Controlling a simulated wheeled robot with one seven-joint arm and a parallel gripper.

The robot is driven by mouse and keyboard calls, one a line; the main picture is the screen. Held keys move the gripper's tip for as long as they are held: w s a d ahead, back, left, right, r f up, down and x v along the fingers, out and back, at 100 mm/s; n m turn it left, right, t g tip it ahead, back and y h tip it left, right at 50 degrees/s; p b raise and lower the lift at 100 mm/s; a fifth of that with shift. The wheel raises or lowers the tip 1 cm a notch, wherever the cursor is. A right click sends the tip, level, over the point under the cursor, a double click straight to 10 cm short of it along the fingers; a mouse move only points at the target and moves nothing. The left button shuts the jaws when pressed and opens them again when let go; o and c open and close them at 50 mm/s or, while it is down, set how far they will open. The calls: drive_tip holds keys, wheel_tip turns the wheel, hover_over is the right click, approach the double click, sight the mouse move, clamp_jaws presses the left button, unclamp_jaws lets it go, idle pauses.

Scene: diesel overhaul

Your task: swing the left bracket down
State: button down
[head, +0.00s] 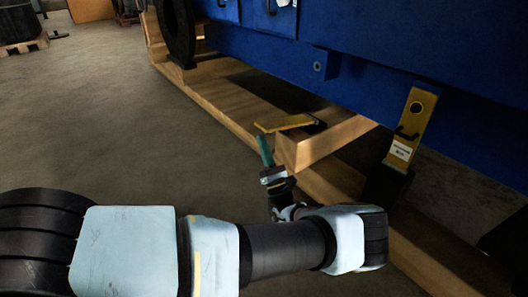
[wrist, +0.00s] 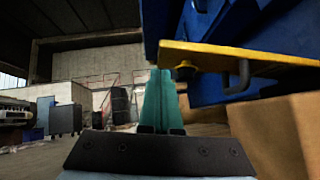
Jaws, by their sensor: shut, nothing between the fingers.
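The left bracket (head: 285,123) is a yellow bar that sticks out roughly level from the blue machine, above the timber. In the wrist view the yellow bar (wrist: 215,50) crosses the upper right, with a dark knob and a dark loop handle (wrist: 238,77) under it. The right bracket (head: 411,123) is yellow, has a white label and hangs steeply down. My gripper (head: 264,148) has teal fingers, shut and empty, just below and beside the bracket's outer end. In the wrist view the fingertips (wrist: 158,76) are close to that end; I cannot tell whether they touch.
The blue machine body (head: 300,55) overhangs from above. A timber frame (head: 225,105) lies along the floor beneath it, close right of my gripper. Open concrete floor (head: 100,120) lies to the left. Carts and bins stand far off in the wrist view.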

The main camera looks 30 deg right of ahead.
sight(267, 128)
drive_tip(key=shift+d+r, duration=0.1)
drive_tip(key=shift+r, duration=0.5)
drive_tip(key=shift+r+m+h+p, duration=0.3)
drive_tip(key=shift+r+m+p, duration=0.15)
drive_tip(key=shift+p, duration=0.35)
drive_tip(key=r+m+h+p, duration=0.2)
drive_tip(key=r+p, duration=0.1)
drive_tip(key=r+m+g+h+p, duration=0.1)
drive_tip(key=m+p, duration=0.1)
drive_tip(key=shift+d+r+h, duration=0.15)
drive_tip(key=shift+d+h, duration=0.15)
drive_tip(key=shift+d, duration=0.1)
drive_tip(key=m+p, duration=0.1)
drive_tip(key=r+m+h+p, duration=0.1)
drive_tip(key=shift+w+d+r+g+h+p, duration=0.2)
drive_tip(key=shift+d+g+h+p, duration=0.1)
drive_tip(key=shift+g, duration=0.1)
drive_tip(key=shift+f, duration=0.2)
